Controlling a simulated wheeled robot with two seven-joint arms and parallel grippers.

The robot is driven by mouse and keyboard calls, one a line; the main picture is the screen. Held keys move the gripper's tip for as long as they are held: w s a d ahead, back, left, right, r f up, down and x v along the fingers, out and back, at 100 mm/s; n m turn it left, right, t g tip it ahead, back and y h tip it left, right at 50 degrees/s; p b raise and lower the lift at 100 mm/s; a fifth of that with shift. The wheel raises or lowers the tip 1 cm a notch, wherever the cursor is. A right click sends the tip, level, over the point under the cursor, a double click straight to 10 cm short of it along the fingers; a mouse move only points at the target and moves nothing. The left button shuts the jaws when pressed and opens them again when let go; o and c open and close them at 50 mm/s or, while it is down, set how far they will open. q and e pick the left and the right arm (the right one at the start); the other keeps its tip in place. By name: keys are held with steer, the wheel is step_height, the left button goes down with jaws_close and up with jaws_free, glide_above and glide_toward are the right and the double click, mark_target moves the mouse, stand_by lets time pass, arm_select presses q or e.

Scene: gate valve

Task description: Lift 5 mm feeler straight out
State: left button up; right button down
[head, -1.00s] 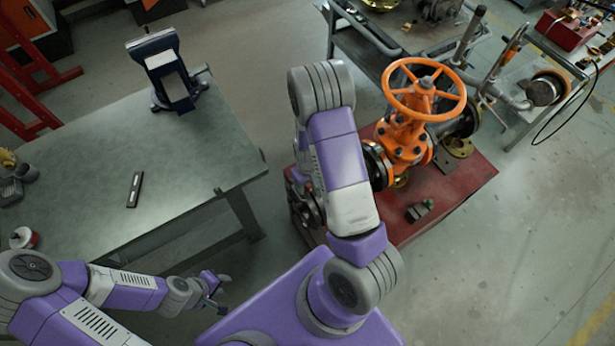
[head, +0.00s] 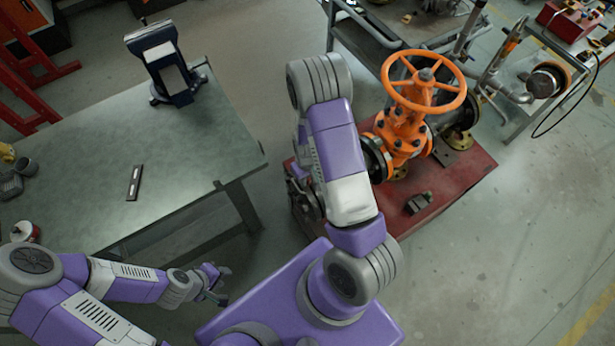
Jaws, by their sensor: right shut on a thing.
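The orange gate valve (head: 404,128) with its handwheel (head: 424,84) stands on a red base (head: 452,195). A dark flange with a brass-coloured edge (head: 376,158) shows at its left side, beside my right arm. I cannot make out the 5 mm feeler. My right arm (head: 340,150) rises from below and folds back down behind itself, hiding its gripper and the part of the pipework there. My left gripper (head: 213,285) is at the lower left, between the workbench and my base. Its fingers look apart and empty, well away from the valve.
A green-topped workbench (head: 95,165) on the left carries a dark blue vise-like device (head: 165,65) and a small level-like bar (head: 134,183). A small dark block (head: 418,203) lies on the red base. A grey cart stands behind the valve. The floor at right is clear.

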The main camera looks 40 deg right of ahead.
steer(key=shift+r+p, duration=2.6)
steer(key=shift+r, duration=0.9)
